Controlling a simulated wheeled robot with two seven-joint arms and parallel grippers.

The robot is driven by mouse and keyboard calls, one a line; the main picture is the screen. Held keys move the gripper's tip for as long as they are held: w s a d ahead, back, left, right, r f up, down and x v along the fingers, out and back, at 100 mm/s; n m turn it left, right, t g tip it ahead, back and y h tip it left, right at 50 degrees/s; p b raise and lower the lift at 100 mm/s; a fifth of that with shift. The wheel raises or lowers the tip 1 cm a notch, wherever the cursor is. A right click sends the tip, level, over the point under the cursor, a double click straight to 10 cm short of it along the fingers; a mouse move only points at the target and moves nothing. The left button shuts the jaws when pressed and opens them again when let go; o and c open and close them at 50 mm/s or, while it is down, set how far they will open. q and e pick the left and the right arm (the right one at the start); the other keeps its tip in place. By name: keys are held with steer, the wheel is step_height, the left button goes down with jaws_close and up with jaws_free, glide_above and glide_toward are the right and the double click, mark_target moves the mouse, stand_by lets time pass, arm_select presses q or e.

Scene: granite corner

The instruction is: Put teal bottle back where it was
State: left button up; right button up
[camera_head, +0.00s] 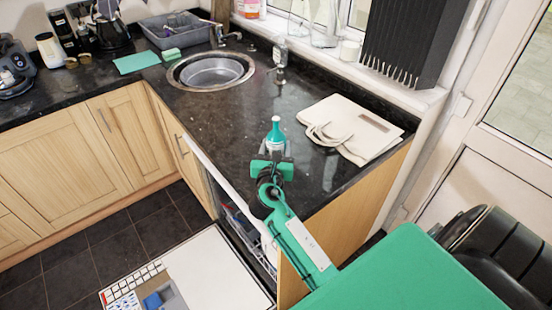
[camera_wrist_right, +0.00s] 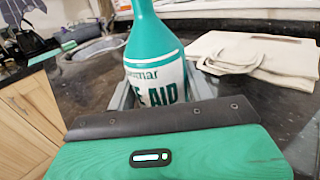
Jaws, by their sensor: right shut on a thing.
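The teal bottle (camera_head: 275,135) has a teal top and a white label band, and it is upright over the dark granite counter near its front edge. In the right wrist view the bottle (camera_wrist_right: 156,60) fills the middle, its label partly readable as "AID". My right gripper (camera_head: 272,155) is shut on the bottle's lower part, which the gripper hides. I cannot tell whether the bottle's base touches the counter. My left gripper is not in view.
A cream bag (camera_head: 345,130) lies flat on the counter to the right of the bottle. An open dishwasher door (camera_head: 215,275) is below. Bare granite (camera_head: 220,120) lies left of the bottle.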

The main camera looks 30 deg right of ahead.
steer(key=shift+f, duration=2.1)
steer(key=shift+f, duration=0.1)
steer(key=o, duration=1.2)
steer(key=shift+r, duration=0.2)
steer(key=b+v, duration=0.2)
steer(key=v, duration=0.8)
steer(key=shift+s+a+f+b, duration=0.2)
steer(key=shift+s+b, duration=0.05)
steer(key=shift+b, duration=0.05)
steer(key=shift+s+a+r, duration=0.1)
steer(key=shift+s+a, duration=0.35)
steer(key=shift+s, duration=0.1)
